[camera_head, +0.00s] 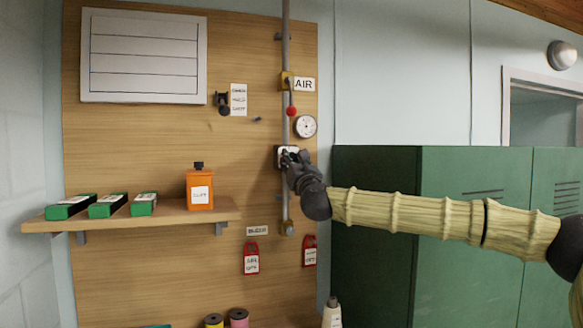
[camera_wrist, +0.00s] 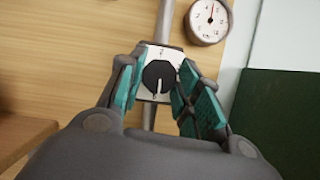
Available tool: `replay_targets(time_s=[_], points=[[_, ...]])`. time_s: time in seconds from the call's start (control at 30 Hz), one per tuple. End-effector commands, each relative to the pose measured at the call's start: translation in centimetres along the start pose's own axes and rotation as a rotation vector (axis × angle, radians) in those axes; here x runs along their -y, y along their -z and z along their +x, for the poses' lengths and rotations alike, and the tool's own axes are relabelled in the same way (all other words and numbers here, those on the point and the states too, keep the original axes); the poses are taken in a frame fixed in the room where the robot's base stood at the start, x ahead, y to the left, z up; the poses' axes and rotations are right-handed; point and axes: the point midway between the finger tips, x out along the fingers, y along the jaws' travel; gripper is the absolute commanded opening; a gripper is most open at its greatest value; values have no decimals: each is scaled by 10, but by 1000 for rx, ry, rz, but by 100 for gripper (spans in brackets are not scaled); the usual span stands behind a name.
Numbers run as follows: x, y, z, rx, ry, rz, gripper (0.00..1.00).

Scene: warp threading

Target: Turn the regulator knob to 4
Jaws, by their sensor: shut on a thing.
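The regulator knob (camera_wrist: 158,77) is round and black, on a white square plate (camera_wrist: 165,52) on the vertical pipe. Its white pointer line points down in the wrist view. Small marks on the plate's edge are too blurred to read surely. My gripper (camera_wrist: 157,67) has its teal-padded fingers on both sides of the knob and is shut on it. In the head view my gripper (camera_head: 290,161) is at the regulator plate (camera_head: 281,153) and hides most of the knob.
A round gauge (camera_head: 305,126) is just above right of the regulator; its needle points up in the wrist view (camera_wrist: 209,20). A red ball-ended lever (camera_head: 292,111) is above, by the AIR sign (camera_head: 304,84). Red tags (camera_head: 251,260) hang below. A shelf (camera_head: 130,222) holds an orange bottle (camera_head: 200,189).

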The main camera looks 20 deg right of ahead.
Motion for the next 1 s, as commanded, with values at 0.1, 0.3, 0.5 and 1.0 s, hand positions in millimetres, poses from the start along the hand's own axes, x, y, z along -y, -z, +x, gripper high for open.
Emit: replay_targets(time_s=[0.1, 0.3, 0.5, 1.0], points=[[2, 6, -3, 2, -23, -60, 10], [4, 5, -3, 2, -73, -181, 10], [5, 5, -2, 2, -130, -319, 10], [6, 0, 0, 0, -290, -708, 10]])
